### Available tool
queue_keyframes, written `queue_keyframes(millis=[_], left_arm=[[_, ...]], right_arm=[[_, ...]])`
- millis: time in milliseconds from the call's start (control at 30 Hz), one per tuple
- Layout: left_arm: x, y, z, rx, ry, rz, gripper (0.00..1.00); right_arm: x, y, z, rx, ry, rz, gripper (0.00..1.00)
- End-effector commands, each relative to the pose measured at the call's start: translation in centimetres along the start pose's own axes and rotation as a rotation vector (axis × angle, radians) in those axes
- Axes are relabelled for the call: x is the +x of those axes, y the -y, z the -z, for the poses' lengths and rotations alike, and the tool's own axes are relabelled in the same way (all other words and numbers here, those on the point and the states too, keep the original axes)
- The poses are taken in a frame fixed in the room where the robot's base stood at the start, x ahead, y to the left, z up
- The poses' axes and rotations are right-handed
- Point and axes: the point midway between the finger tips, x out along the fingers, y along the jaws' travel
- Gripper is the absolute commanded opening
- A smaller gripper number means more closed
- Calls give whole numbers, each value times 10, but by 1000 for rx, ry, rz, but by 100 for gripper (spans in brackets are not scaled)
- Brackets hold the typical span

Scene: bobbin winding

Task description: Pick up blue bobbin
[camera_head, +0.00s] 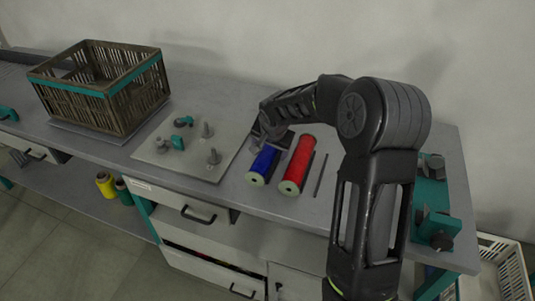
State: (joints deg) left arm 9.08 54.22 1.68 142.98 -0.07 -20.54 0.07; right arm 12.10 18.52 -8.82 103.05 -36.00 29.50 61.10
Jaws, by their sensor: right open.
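The blue bobbin (262,166) lies on its side on the grey workbench, with its pale round end toward me. A red bobbin (298,168) lies right beside it on the right. My right gripper (264,136) is open at the far end of the blue bobbin. Its fingers are small and dark here, and I cannot tell whether they touch the bobbin. My right arm comes in from the lower right and arches over the bench. My left gripper is not in view.
A grey plate (208,171) with upright pegs and small teal parts is left of the bobbins. A brown slatted crate (123,92) stands at the back left. A thin dark rod (320,176) lies right of the red bobbin. Teal fixtures (436,222) are at the right edge.

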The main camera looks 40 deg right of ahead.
Motion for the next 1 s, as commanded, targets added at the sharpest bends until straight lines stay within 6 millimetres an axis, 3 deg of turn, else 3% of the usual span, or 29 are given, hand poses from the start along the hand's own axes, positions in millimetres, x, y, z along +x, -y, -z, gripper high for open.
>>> queue_keyframes(millis=[367,1000], left_arm=[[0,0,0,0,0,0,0],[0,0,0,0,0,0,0]], right_arm=[[0,0,0,0,1,0,73],[0,0,0,0,1,0,21]])
